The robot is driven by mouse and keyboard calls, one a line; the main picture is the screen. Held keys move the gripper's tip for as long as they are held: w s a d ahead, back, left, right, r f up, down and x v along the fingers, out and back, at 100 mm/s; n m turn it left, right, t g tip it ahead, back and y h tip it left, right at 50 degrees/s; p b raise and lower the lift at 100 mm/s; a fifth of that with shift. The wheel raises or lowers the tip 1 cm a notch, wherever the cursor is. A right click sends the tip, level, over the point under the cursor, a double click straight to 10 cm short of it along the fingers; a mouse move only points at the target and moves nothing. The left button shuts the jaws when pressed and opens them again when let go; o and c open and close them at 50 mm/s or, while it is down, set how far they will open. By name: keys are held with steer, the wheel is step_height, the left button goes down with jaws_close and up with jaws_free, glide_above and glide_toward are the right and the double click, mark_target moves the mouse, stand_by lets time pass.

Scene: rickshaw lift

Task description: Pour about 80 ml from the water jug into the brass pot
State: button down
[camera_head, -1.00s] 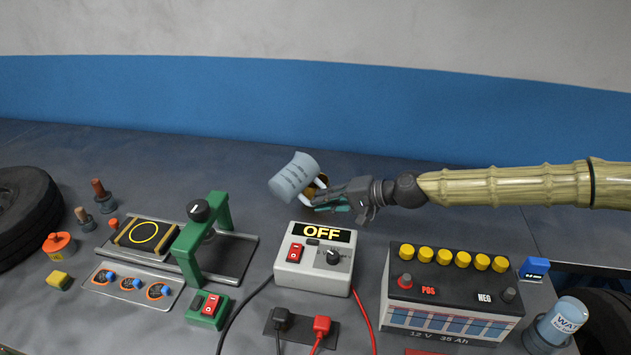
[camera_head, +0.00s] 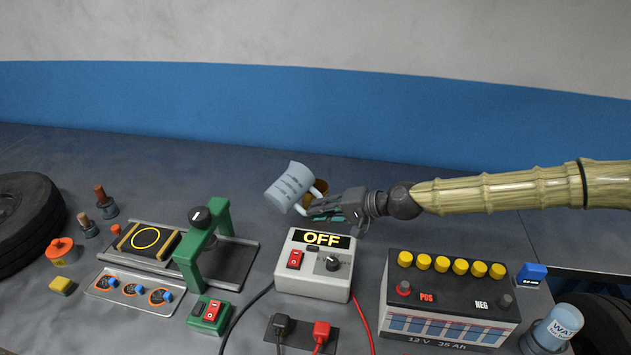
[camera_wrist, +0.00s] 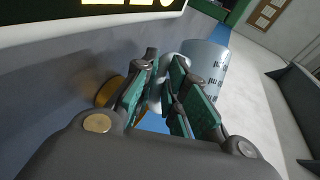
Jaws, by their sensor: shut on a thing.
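The water jug (camera_head: 289,186) is a pale blue-grey cylinder with dark markings and a white handle. It is tilted in the air above the back of the bench. My gripper (camera_head: 316,209) is shut on its handle from the right. In the wrist view the green-padded fingers (camera_wrist: 168,75) close around the white handle, with the jug (camera_wrist: 208,65) beyond them. The brass pot (camera_head: 321,186) is mostly hidden behind the jug handle and my gripper. A piece of its brass side shows in the wrist view (camera_wrist: 106,91). I see no stream of water.
A grey switch box marked OFF (camera_head: 318,285) stands just in front of my gripper. A green press frame (camera_head: 205,240) is to the left, and a battery with yellow caps (camera_head: 450,300) to the right. The bench behind the jug is clear.

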steer(key=shift+s+a+f+n+t+p, duration=0.1)
steer(key=shift+s+a+n+t+p, duration=0.05)
steer(key=shift+a+n+t+p, duration=0.2)
steer(key=shift+f+h, duration=0.25)
steer(key=shift+h, duration=0.05)
steer(key=shift+d+n, duration=0.1)
steer(key=shift+n, duration=0.15)
steer(key=shift+r+n+t+h+p, duration=0.2)
steer(key=shift+n+t+h+p, duration=0.25)
steer(key=shift+p, duration=0.3)
steer(key=shift+f, duration=0.15)
stand_by(1.2)
steer(key=shift+w+f+n+t+h, duration=0.2)
steer(key=shift+f+n+t+h, duration=0.1)
steer(key=shift+n+t+h, duration=0.15)
steer(key=shift+r+n+t+p, duration=0.3)
steer(key=shift+r+p, duration=0.1)
steer(key=shift+r, duration=0.25)
steer(key=shift+h, duration=0.5)
